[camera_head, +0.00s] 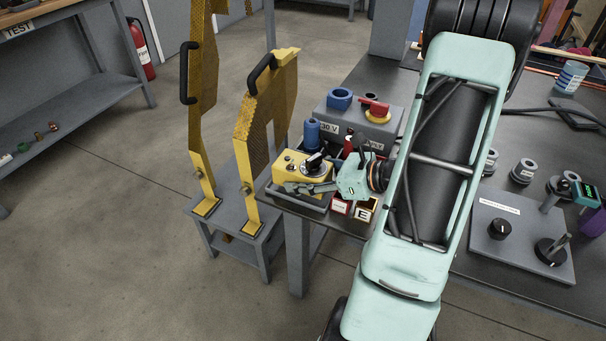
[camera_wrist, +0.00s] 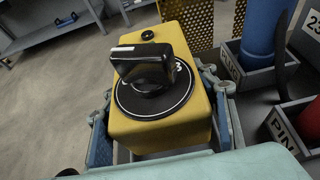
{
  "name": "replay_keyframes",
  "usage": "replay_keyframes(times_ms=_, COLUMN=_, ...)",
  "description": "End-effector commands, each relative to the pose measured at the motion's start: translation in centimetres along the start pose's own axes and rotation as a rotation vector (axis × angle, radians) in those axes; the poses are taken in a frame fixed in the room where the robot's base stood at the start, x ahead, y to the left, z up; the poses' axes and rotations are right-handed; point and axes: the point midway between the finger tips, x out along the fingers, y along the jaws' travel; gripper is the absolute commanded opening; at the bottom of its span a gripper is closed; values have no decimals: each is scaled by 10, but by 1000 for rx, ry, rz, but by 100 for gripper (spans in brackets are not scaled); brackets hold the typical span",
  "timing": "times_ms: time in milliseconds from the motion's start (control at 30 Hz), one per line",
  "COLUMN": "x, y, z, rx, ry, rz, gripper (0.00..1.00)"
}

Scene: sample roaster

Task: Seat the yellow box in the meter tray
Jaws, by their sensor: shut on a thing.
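The yellow box (camera_wrist: 183,38) has a round black dial with a black knob on top. It also shows in the head view (camera_head: 285,166), at the table's near left corner. My gripper (camera_head: 305,184) is shut on it; in the wrist view a finger with a blue pad lies along each side of the box. A grey tray (camera_head: 303,200) shows its rim just below and in front of the box. The box is over or in this tray; I cannot tell whether its underside touches the floor of the tray, as the box and fingers hide it.
Grey bins labelled PLUG (camera_wrist: 232,66) and PIN (camera_wrist: 283,128) stand close on the right, holding blue and red parts. A grey supply unit (camera_head: 362,122) with a red switch stands behind. Tall yellow perforated panels (camera_head: 268,110) stand on a low stand (camera_head: 232,212) left of the table.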

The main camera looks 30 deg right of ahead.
Motion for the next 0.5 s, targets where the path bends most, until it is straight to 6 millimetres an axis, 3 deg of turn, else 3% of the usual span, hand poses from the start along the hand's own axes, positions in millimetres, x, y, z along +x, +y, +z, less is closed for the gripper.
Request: replay_keyframes(times_ms=500, x=4, y=0, z=-8, rx=-1, ry=-2, rz=0, gripper=13)
